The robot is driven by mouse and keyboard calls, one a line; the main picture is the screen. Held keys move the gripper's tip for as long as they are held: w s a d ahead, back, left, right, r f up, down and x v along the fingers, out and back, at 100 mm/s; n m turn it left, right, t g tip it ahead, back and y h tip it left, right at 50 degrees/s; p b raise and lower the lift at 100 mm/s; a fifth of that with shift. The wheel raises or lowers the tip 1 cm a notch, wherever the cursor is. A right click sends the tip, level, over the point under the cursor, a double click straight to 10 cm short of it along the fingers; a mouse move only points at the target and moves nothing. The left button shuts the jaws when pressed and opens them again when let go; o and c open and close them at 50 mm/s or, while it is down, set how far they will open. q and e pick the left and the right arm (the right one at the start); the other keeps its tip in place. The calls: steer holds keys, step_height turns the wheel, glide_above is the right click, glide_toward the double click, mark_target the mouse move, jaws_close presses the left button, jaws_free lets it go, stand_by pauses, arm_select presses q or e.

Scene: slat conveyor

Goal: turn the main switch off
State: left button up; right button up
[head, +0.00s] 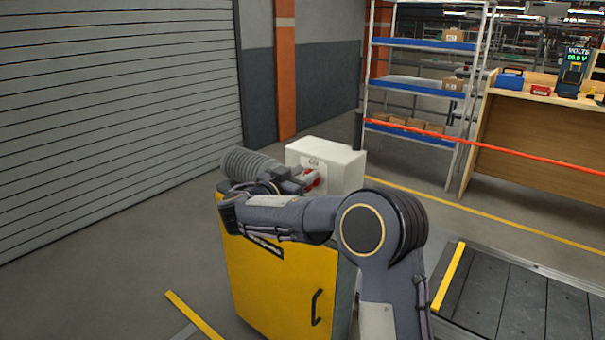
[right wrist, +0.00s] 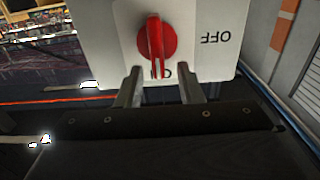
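The main switch is a red rotary knob on a pale box (head: 345,168). In the right wrist view the knob (right wrist: 154,42) has its handle upright in the picture, the lower end over a partly hidden label at the bottom. The OFF label (right wrist: 216,38) is to the right and appears upside down. My right gripper (right wrist: 159,74) is open, its two fingers apart on either side of the handle's lower end; I cannot tell any contact. In the head view my right gripper (head: 301,181) is at the box's front, partly covering the red switch. My left gripper is not in view.
A yellow cabinet (head: 262,290) stands below the box, partly behind my right arm. A slat conveyor (head: 505,305) is at the lower right. A red barrier band (head: 480,148) crosses behind at the right. Shelves (head: 420,86) and a wooden bench (head: 535,145) stand farther back.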

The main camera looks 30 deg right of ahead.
steer(key=shift+d, duration=0.15)
jaws_close()
